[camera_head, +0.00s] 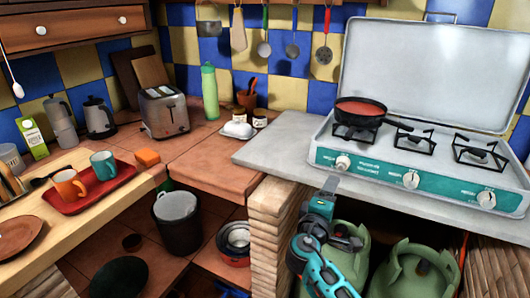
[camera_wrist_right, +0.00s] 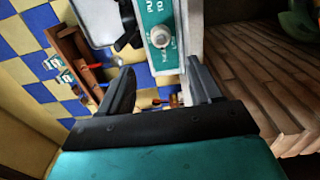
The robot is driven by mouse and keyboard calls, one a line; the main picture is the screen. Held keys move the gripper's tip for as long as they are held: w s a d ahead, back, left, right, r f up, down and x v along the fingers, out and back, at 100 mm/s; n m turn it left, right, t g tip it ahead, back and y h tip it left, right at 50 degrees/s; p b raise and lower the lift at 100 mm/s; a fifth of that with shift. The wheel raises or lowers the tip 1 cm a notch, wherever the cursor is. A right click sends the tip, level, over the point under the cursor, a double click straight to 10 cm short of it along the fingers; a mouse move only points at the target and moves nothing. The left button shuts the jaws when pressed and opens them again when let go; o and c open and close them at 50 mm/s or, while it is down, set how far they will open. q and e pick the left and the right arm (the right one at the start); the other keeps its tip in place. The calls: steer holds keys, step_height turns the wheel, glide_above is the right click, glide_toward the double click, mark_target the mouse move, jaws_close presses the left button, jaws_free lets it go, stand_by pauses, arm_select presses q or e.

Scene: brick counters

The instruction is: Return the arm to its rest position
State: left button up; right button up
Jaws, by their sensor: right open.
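The stove's teal front panel and a knob (camera_wrist_right: 160,37) show beyond the fingers. My left gripper is in neither view.
Green gas bottles (camera_head: 410,270) stand beneath. A brick pillar (camera_head: 268,235) is close on the left. A dark bucket (camera_head: 178,232) stands farther left.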

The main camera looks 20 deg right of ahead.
steer(key=s+a+f+y, duration=0.4)
steer(key=f, duration=0.3)
steer(key=s+a+f+y, duration=0.4)
steer(key=f, duration=0.3)
steer(key=s+a+f+m+y, duration=0.1)
steer(key=s+a+m+y, duration=0.2)
steer(key=s+a, duration=0.2)
steer(key=s+a+f+m+g+y, duration=0.1)
steer(key=s+a+f+m+y, duration=0.1)
steer(key=s+a+y, duration=0.2)
steer(key=s+a, duration=0.1)
steer(key=s, duration=0.2)
steer(key=shift+s+f+m+y, duration=0.3)
steer(key=shift+s+m, duration=0.1)
